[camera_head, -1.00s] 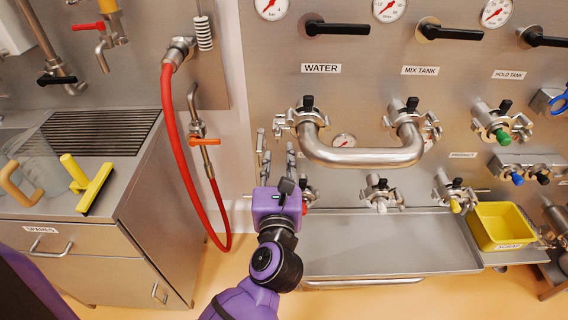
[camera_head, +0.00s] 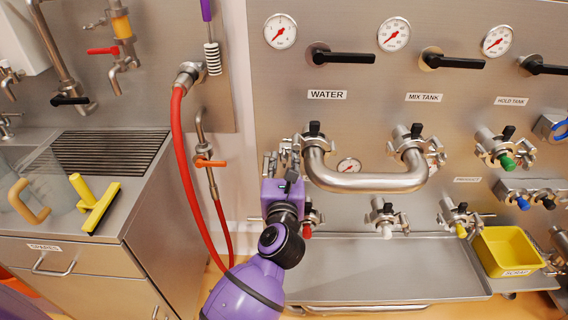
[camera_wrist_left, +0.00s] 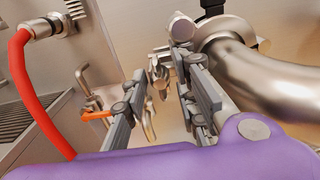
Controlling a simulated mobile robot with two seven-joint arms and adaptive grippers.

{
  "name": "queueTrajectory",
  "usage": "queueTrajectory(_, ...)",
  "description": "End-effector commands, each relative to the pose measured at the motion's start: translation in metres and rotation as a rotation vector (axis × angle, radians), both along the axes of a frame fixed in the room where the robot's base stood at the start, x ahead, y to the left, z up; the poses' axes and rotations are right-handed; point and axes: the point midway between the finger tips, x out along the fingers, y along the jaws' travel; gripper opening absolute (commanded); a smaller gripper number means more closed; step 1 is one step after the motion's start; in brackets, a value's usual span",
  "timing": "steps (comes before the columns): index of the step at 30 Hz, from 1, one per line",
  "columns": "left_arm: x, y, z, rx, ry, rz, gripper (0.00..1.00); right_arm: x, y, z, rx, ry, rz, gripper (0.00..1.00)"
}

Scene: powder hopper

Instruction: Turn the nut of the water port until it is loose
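The water port (camera_head: 314,140) is a steel clamped fitting under the WATER label, with a bent steel pipe (camera_head: 368,182) running from it to the mix tank port (camera_head: 409,142). The port's nut (camera_head: 285,146) is at the left side of its clamp. My left gripper (camera_head: 271,163) points up just left of and below the clamp. In the left wrist view the fingers (camera_wrist_left: 160,72) are apart, with the small metal nut (camera_wrist_left: 158,68) showing between or just beyond their tips. I cannot tell if either finger touches it. My right gripper is not in view.
A red hose (camera_head: 180,150) hangs left of my left arm, near an orange-handled valve (camera_head: 208,162). A steel tray (camera_head: 390,268) lies below the ports, with a yellow bin (camera_head: 508,252) at its right. A yellow squeegee (camera_head: 95,205) lies on the left counter.

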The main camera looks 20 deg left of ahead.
Motion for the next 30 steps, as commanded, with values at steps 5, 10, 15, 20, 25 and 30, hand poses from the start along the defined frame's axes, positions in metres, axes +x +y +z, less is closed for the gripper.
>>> queueTrajectory(5, 0.0, 0.0, 0.001, 0.001, -0.001, 0.0, 0.15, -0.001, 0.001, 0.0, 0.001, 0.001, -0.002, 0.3)
queueTrajectory(10, 0.0, 0.0, 0.001, 0.0, -0.001, 0.0, 0.0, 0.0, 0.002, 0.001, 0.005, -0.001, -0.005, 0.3)
queueTrajectory(15, 0.0, -0.001, 0.0, -0.007, -0.003, -0.002, 0.0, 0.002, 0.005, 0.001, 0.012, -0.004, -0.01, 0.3)
queueTrajectory(20, 0.0, -0.002, -0.004, -0.158, -0.041, -0.002, 0.0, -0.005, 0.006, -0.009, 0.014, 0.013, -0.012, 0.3)
queueTrajectory(25, 0.0, -0.003, -0.004, -0.426, -0.119, -0.003, 0.0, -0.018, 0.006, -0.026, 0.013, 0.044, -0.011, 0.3)
queueTrajectory(30, 0.0, -0.003, -0.001, -0.624, -0.18, -0.006, 0.0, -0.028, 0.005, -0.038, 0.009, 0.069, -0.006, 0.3)
